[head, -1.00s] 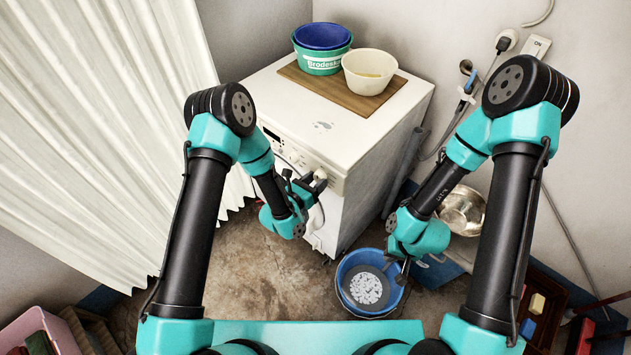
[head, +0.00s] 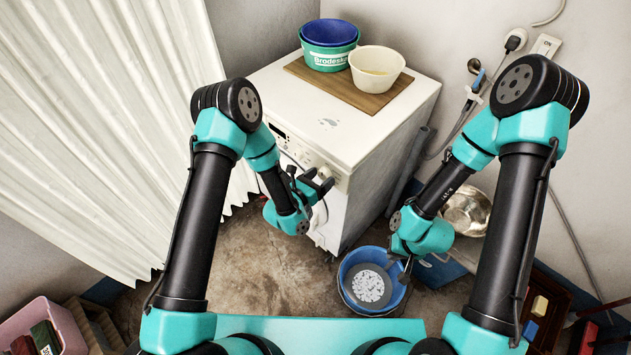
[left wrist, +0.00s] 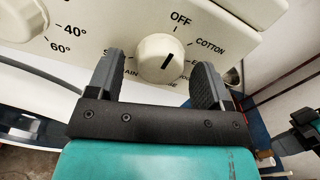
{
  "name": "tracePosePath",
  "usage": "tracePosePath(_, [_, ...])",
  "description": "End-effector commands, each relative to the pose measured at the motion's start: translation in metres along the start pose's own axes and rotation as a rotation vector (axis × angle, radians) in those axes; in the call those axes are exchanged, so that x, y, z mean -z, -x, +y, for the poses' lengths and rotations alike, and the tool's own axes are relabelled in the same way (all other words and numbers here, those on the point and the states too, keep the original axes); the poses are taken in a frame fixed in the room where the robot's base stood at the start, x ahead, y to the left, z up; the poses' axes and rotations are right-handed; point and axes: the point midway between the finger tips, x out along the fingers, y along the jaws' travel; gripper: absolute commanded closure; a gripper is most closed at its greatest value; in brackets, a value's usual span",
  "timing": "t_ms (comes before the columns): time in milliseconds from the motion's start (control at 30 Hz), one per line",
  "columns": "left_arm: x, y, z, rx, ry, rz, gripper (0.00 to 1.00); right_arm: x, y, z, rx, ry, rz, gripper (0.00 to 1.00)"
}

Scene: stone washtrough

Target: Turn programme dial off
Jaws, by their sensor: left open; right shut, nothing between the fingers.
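The programme dial (left wrist: 155,65) is a round cream knob with a black line, on the white washing machine's front panel (left wrist: 130,22). My left gripper (head: 316,183) is open, with one dark finger on each side of the dial. I cannot tell whether either finger touches it. In the head view the gripper largely covers the dial. My right gripper (head: 405,268) is shut and empty, by the blue bucket's rim (head: 347,262).
A second knob (left wrist: 20,18) with temperature marks sits left on the panel. A wooden board (head: 297,67) with tubs stands on the machine. A metal bowl (head: 466,208) lies right of it, and a pleated curtain (head: 100,110) hangs left. Bare floor (head: 275,270) shows in front.

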Motion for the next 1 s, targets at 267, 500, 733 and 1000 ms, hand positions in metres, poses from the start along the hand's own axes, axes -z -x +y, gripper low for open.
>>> tracePosePath(267, [0.000,0.020,0.001,-0.002,0.001,0.002,0.27,0.000,0.000,0.000,0.000,0.000,0.000,1.00])
tracePosePath(500, [0.000,0.064,0.001,-0.004,0.004,0.002,0.27,0.000,0.000,0.000,0.000,0.000,0.000,1.00])
tracePosePath(733, [0.001,0.107,0.001,-0.004,0.003,0.003,0.27,0.000,0.000,0.000,0.000,0.000,0.000,1.00])
tracePosePath(1000, [0.000,0.150,0.001,-0.004,0.003,0.001,0.27,0.000,0.000,0.000,0.000,0.000,0.000,1.00])
